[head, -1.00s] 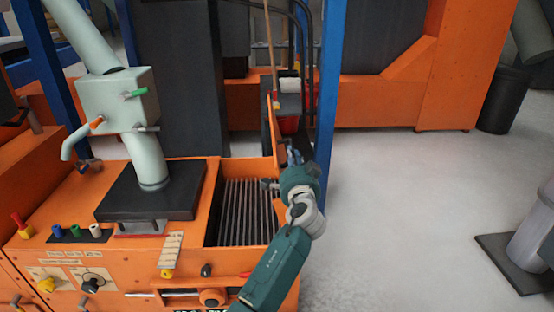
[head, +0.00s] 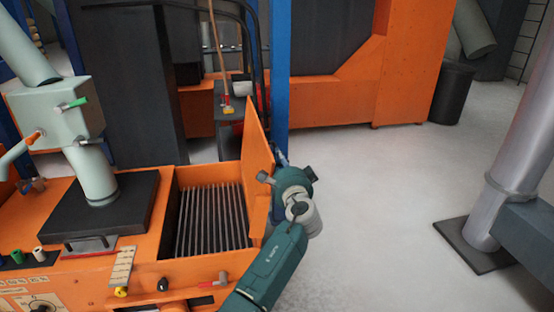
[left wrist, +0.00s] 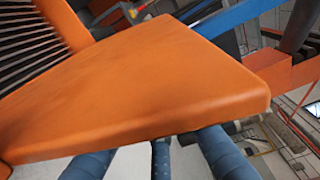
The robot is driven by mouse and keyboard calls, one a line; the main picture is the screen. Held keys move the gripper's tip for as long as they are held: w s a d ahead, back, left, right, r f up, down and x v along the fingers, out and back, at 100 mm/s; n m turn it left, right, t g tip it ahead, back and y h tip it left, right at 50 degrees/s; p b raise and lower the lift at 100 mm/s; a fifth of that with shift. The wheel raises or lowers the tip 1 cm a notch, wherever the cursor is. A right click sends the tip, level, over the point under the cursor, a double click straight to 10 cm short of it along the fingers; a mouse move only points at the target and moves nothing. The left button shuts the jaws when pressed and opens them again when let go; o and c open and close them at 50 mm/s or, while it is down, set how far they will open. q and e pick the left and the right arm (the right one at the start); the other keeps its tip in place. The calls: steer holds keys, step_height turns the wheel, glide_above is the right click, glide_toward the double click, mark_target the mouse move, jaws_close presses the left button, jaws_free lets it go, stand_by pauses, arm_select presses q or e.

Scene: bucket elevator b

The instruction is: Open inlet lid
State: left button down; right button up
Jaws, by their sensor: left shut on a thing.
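The inlet lid (head: 257,165) is an orange panel standing raised along the right side of the inlet. The inlet opening (head: 212,218) is uncovered and shows dark parallel bars. My left gripper (head: 276,178) is at the outer right side of the lid, shut on it; the lid hides part of the fingers. In the left wrist view the lid (left wrist: 150,90) fills the middle, with the blue fingers (left wrist: 160,160) partly hidden below it. My right gripper is not in view.
A blue post (head: 281,80) stands just behind the lid. A pale pipe (head: 92,175) rises from a black plate left of the inlet. Small levers and knobs (head: 163,284) line the front. Open floor (head: 370,200) lies right, up to a silver column (head: 500,180).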

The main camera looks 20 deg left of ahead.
arm_select(q)
steer(key=shift+r, duration=0.45)
steer(key=c, duration=1.8)
jaws_free()
steer(key=shift+w, duration=0.1)
steer(key=shift+f, duration=0.15)
steer(key=shift+f, duration=0.1)
steer(key=v, duration=0.7)
steer(key=shift+s+d, duration=0.15)
steer(key=shift+s, duration=0.15)
steer(key=shift+s+d, duration=0.1)
steer(key=shift+s, duration=0.05)
